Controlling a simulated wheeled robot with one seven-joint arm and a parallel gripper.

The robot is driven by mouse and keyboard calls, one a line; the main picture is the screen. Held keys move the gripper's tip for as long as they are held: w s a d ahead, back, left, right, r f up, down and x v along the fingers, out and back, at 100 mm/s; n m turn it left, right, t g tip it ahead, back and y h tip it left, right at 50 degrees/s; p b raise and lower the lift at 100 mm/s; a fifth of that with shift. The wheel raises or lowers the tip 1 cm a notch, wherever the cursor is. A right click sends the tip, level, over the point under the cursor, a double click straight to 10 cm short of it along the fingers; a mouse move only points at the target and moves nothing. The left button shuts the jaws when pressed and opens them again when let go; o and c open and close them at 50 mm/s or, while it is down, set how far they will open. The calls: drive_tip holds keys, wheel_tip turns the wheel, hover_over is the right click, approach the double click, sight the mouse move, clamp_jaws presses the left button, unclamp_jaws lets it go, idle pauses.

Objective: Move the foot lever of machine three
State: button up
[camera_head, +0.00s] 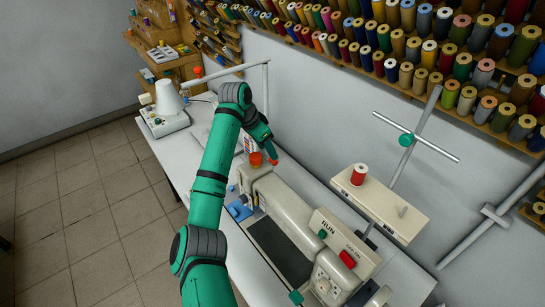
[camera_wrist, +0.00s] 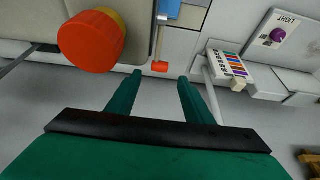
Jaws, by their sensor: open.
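A beige sewing machine (camera_head: 262,192) stands on the white table, with no number that I can read. In the wrist view a thin grey lever with an orange-red tip (camera_wrist: 160,67) projects from the machine's end; I take it as the foot lever. My gripper (camera_wrist: 160,79) is open, its two green fingers apart, with the lever tip just ahead of the gap between them. I cannot tell if they touch. A large orange knob (camera_wrist: 90,42) sits left of the lever. In the head view my arm's end is over the machine's far end, and its fingers are hard to make out.
A spool stand with a red spool (camera_head: 359,174) rises beside the machine's near end. A white cone-topped device (camera_head: 166,112) stands at the table's far end. A small box with coloured stripes (camera_wrist: 232,67) is right of my fingers. Thread racks (camera_head: 400,45) line the wall.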

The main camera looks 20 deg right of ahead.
sight(271, 160)
drive_tip(key=shift+x, duration=3.1)
